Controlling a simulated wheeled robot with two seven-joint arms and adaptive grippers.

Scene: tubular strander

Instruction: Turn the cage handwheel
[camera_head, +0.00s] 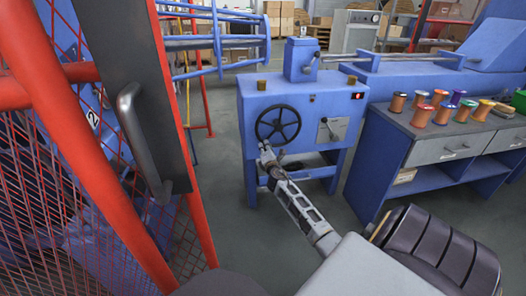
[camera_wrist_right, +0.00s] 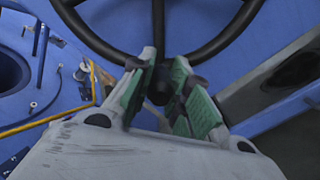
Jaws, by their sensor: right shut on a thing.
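The black cage handwheel (camera_head: 278,124) is on the front of a blue machine housing, in the middle of the head view. Its rim and a spoke fill the top of the right wrist view (camera_wrist_right: 158,22). My right gripper (camera_head: 266,150) reaches up to the lower left of the wheel. In the right wrist view its green-padded fingers (camera_wrist_right: 166,85) are closed around a dark handle part at the lower rim. The fingers hide part of this grip. My left gripper is not in view.
A red mesh guard with a dark post and grey handle (camera_head: 130,115) stands close on the left. A blue workbench (camera_head: 400,150) with several spools is at the right. The housing has a small grey switch plate (camera_head: 332,129). Grey floor is free before the housing.

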